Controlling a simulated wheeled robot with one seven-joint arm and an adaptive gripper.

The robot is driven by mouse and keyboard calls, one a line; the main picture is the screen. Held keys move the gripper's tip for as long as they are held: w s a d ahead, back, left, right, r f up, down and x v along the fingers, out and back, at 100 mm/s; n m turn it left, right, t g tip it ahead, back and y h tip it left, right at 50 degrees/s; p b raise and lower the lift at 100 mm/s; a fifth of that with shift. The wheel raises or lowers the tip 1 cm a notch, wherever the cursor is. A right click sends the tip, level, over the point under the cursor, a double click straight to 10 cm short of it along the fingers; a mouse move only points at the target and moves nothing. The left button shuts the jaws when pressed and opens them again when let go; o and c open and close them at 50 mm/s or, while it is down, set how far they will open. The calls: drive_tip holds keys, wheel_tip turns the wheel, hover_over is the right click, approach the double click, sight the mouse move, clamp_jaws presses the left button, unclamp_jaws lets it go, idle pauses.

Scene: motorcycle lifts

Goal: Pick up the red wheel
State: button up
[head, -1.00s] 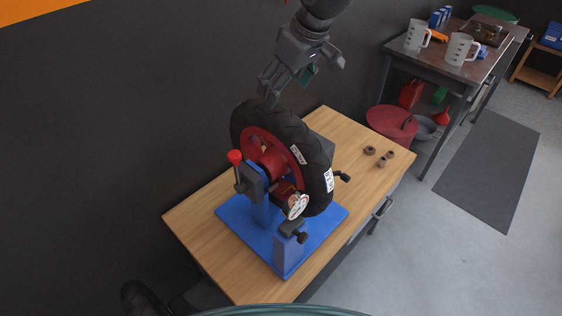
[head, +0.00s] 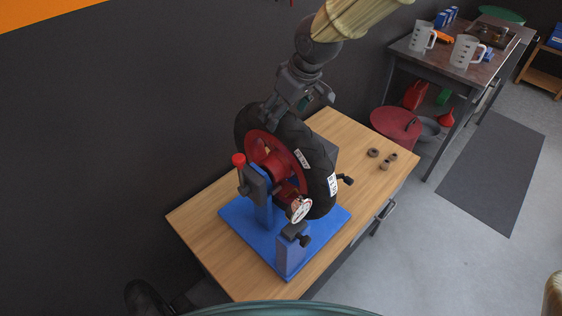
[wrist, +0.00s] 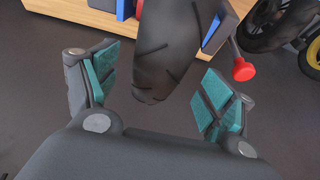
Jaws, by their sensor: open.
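The red wheel (head: 257,148) has a red rim and a thick black tyre with white labels. It stands upright on a blue stand (head: 240,222) on the wooden bench. My gripper (head: 277,112) is open at the top of the tyre in the head view. In the wrist view my gripper (wrist: 160,100) has its teal-padded fingers spread, with the black tyre of the wheel (wrist: 165,50) between and just beyond them. No contact with the tyre is visible. The red rim is mostly hidden in the wrist view.
A red-knobbed lever (head: 239,160) stands at the wheel's left; its red knob shows near the right finger in the wrist view (wrist: 243,70). A dial gauge (head: 301,210) sits in front. Small dark rings (head: 384,164) lie on the bench (head: 345,130). A dark wall is behind.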

drive_tip(key=shift+p+x, duration=0.45)
drive_tip(key=shift+x, duration=1.25)
drive_tip(key=shift+w, duration=0.1)
clamp_jaws()
drive_tip(key=shift+w+r, duration=0.1)
drive_tip(key=shift+r, duration=0.05)
